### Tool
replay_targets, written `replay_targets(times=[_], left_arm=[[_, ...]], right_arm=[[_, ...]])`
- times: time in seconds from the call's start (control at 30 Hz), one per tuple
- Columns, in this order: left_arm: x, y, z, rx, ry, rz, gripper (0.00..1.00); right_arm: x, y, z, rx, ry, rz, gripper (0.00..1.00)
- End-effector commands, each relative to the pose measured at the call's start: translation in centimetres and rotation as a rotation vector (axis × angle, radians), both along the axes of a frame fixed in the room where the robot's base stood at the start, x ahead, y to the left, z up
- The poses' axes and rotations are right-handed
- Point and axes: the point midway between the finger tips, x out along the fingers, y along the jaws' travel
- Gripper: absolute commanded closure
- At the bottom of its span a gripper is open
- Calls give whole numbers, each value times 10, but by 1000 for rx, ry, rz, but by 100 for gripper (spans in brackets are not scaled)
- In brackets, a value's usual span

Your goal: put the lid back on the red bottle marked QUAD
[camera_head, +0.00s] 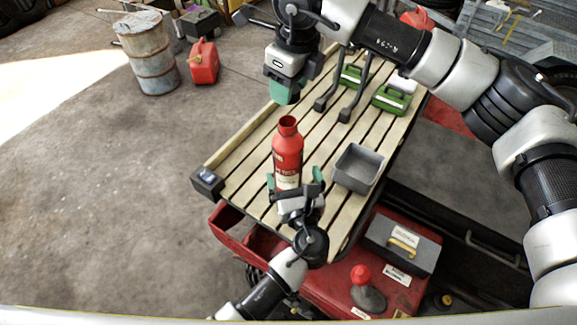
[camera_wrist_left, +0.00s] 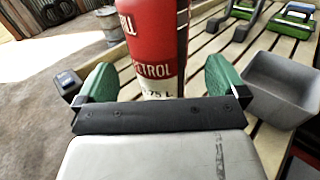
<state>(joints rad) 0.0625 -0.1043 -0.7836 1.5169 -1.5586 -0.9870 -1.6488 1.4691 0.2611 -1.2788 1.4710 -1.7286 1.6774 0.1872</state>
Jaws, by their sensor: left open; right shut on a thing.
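The red bottle (camera_head: 287,160) stands upright on the slatted table, its neck open at the top with no lid on it. Its label is too small to read in the head view; in the left wrist view the bottle (camera_wrist_left: 152,45) shows "PETROL" and no readable QUAD. My left gripper (camera_head: 295,182) is open low at the bottle, its green fingers to either side with gaps showing in the left wrist view (camera_wrist_left: 158,80). My right gripper (camera_head: 285,93) is shut above the bottle's neck, apart from it. The lid in its jaws is hidden by the fingers.
A grey open bin (camera_head: 358,168) stands right of the bottle. A red jerrycan (camera_head: 204,62) and a rusty drum (camera_head: 150,55) stand on the floor at left.

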Motion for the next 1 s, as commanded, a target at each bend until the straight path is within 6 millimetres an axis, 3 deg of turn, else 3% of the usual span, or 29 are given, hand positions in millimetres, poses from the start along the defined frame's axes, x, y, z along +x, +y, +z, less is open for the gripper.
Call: replay_targets(times=[0.1,0.3,0.77,1.0], left_arm=[[23,5,1,3,-3,1,0],[48,10,0,0,-1,0,0],[57,12,0,0,1,0,0],[57,12,0,0,1,0,37]], right_arm=[[0,0,0,0,0,0,77],[0,0,0,0,0,0,77],[0,0,0,0,0,0,77],[0,0,0,0,0,0,77]])
